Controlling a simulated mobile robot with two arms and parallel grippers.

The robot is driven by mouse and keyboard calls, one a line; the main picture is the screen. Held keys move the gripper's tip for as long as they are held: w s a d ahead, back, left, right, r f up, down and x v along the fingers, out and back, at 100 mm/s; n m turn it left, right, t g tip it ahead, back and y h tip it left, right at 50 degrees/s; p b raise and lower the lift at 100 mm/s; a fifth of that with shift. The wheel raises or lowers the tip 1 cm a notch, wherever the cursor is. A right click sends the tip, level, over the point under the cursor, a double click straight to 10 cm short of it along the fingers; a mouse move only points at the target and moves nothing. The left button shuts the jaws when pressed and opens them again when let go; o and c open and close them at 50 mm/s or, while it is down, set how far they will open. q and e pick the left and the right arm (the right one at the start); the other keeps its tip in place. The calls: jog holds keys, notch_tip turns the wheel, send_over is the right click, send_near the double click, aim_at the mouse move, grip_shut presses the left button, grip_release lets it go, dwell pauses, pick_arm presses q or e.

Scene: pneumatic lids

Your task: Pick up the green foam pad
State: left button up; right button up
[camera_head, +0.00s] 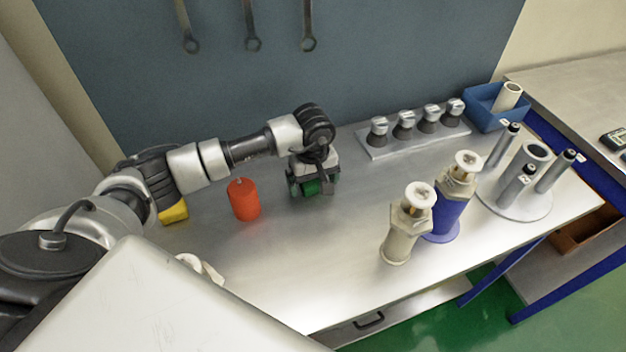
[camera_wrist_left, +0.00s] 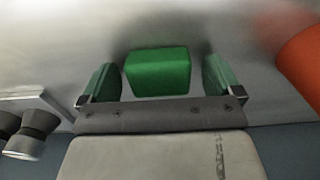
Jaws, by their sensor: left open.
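The green foam pad (camera_wrist_left: 157,72) is a small green block on the metal table. In the left wrist view it lies between the two green-padded fingers of my left gripper (camera_wrist_left: 162,82), with a gap on each side. In the head view my left gripper (camera_head: 311,187) points down at the table, and the pad (camera_head: 311,187) shows only partly between its fingers. The gripper is open and not closed on the pad. My right gripper is not in view.
A red cylinder (camera_head: 243,199) stands just left of the gripper. A yellow block (camera_head: 174,212) is farther left. A rack of knobs (camera_head: 372,151), a blue bin (camera_head: 481,109), a beige canister (camera_head: 402,235) and a blue canister (camera_head: 447,215) stand to the right. The front middle of the table is clear.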

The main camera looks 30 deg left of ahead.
pick_arm(q)
jog(key=c, duration=1)
jog(key=shift+w+r+b, duration=0.1)
jog(key=shift+r+b, duration=0.2)
jog(key=shift+r, duration=0.3)
notch_tip(320, 180, up, 3)
jog(key=shift+f+b, duration=0.15)
jog(key=shift+b, duration=0.4)
jog(key=w+d+r+b, duration=0.1)
jog(key=w+d+r, duration=0.1)
jog(key=w+d+r+b, duration=0.1)
jog(key=w+d+r, duration=0.1)
jog(key=w+d, duration=0.1)
jog(key=w+d+r+b, duration=0.1)
jog(key=w+d+r, duration=0.2)
jog(key=shift+d, duration=0.2)
